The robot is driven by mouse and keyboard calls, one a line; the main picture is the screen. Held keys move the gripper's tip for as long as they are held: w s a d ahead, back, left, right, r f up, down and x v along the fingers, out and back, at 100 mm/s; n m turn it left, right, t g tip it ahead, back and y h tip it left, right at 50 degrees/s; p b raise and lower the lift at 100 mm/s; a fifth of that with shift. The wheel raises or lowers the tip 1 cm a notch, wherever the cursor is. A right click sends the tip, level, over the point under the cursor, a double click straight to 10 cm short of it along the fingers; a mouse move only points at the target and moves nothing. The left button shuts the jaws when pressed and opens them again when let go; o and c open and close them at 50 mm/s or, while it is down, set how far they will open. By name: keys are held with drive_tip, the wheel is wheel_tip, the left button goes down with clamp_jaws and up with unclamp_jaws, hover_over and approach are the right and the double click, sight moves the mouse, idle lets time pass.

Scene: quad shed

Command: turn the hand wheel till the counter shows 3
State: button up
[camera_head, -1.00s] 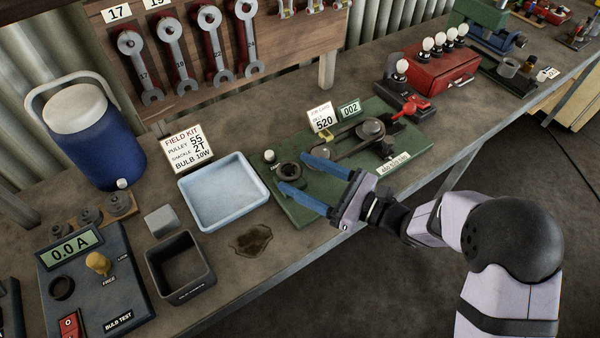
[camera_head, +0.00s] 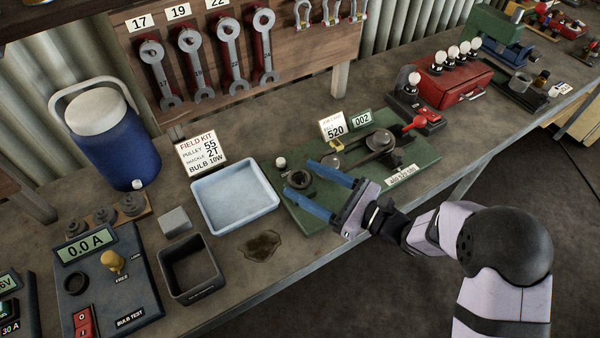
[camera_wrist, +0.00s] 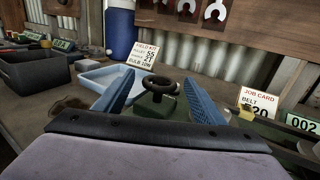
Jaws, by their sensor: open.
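The hand wheel (camera_head: 298,179) is a small dark ring on the left part of a green base plate (camera_head: 317,222). In the wrist view the hand wheel (camera_wrist: 159,86) stands between my two blue fingers, a little beyond them. The counter (camera_head: 362,118) is a small pale green display at the back of the plate and reads 002; it also shows at the right of the wrist view (camera_wrist: 303,123). My gripper (camera_head: 304,179) is open, its fingers on either side of the wheel in the head view. I cannot tell whether a finger touches it.
A belt pulley (camera_head: 379,140) and a red-knobbed lever (camera_head: 417,123) are on the plate's right. A job card (camera_head: 333,127) stands behind. A light blue tray (camera_head: 236,229) lies left of the plate, with a dark bin (camera_head: 190,293) and bulb tester (camera_head: 105,280) further left.

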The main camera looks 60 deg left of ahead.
drive_tip(key=shift+x, duration=1.2)
drive_tip(key=shift+c, duration=0.3)
drive_tip(key=c, duration=1)
drive_tip(key=shift+f+n+g+h+b, duration=0.2)
drive_tip(key=shift+n+g+h+b, duration=0.5)
drive_tip(key=shift+g+b, duration=0.4)
drive_tip(key=shift+r+n+g+h+b, duration=0.25)
drive_tip(key=shift+n+g+h+b, duration=0.25)
drive_tip(key=shift+n+g, duration=0.25)
drive_tip(key=o, duration=1.1)
drive_tip(key=shift+c, duration=0.2)
drive_tip(key=shift+w+d, duration=0.1)
